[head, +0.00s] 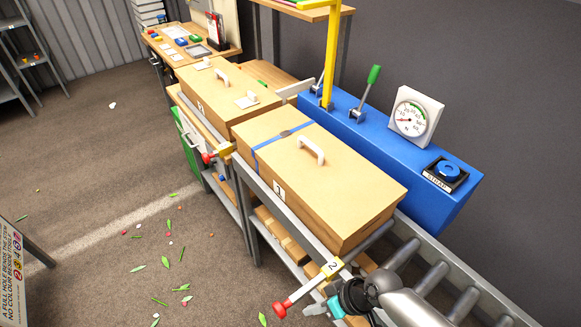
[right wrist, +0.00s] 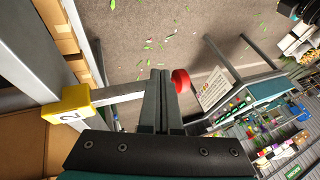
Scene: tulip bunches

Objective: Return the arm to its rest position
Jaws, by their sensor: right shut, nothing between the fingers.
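My right gripper (head: 314,309) is at the bottom of the head view, beside the lever with the red knob (head: 281,308). In the right wrist view its two dark fingers (right wrist: 160,95) are shut together with nothing between them. The lever's bar passes behind the fingers, from the yellow block marked 2 (right wrist: 70,105) to the red knob (right wrist: 181,80). I cannot tell whether fingers and bar touch. In the head view the yellow block (head: 332,267) sits on the front of the bench frame. My left gripper is not in view.
A wooden box with a white handle and blue strap (head: 325,180) stands on the bench close above the gripper. A second wooden box (head: 228,98) is behind it. A blue housing with a dial (head: 410,120) and rollers (head: 440,275) lie to the right. Leaves litter the floor (head: 110,190).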

